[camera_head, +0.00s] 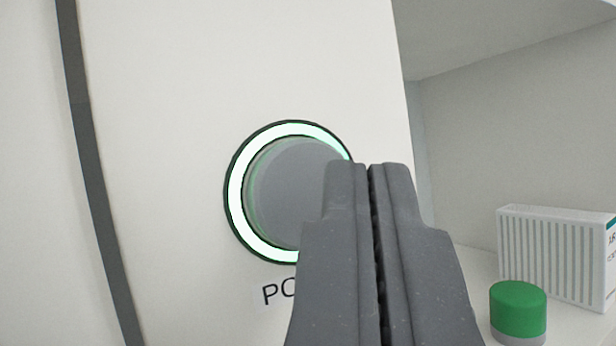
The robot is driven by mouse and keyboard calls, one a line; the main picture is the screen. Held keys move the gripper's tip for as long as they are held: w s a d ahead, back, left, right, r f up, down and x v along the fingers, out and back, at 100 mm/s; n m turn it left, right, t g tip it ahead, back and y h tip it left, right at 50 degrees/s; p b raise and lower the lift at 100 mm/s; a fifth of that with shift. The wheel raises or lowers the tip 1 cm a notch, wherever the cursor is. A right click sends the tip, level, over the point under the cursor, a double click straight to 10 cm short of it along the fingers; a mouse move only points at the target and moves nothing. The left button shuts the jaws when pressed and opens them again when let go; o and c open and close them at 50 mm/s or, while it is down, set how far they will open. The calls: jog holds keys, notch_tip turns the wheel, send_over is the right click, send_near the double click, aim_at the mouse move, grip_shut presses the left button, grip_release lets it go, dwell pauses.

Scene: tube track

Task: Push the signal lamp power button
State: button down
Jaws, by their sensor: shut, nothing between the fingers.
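The power button (290,192) is a round grey knob on a pale panel, circled by a bright greenish-white ring (236,190) with a dark rim. Black lettering beginning "PO" (277,292) is below it, the rest hidden by my gripper. My gripper (368,168) is shut and empty, with its fingers pointing up toward the panel. The fingertips overlap the right side of the button and ring in the picture. I cannot tell whether they touch the button. The lower right part of the button and ring is hidden.
The pale panel (180,130) has a dark curved strip (88,160) on its left. To the right is a shelf recess with a striped white box (550,255) and a green-topped round container (518,310). The space left of my gripper in front of the panel is clear.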

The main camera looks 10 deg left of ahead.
jog(key=shift+w+a, duration=0.15)
jog(key=shift+a, duration=0.05)
jog(key=shift+w+a+p, duration=0.3)
jog(key=shift+w+p, duration=0.1)
jog(key=shift+w, duration=0.05)
dwell(0.9)
jog(key=shift+s+d+b, duration=0.6)
jog(key=shift+s+b, duration=0.15)
jog(key=shift+s, duration=0.05)
jog(key=s+d+b, duration=0.3)
jog(key=s, duration=0.2)
jog(key=shift+d, duration=0.25)
dwell(0.3)
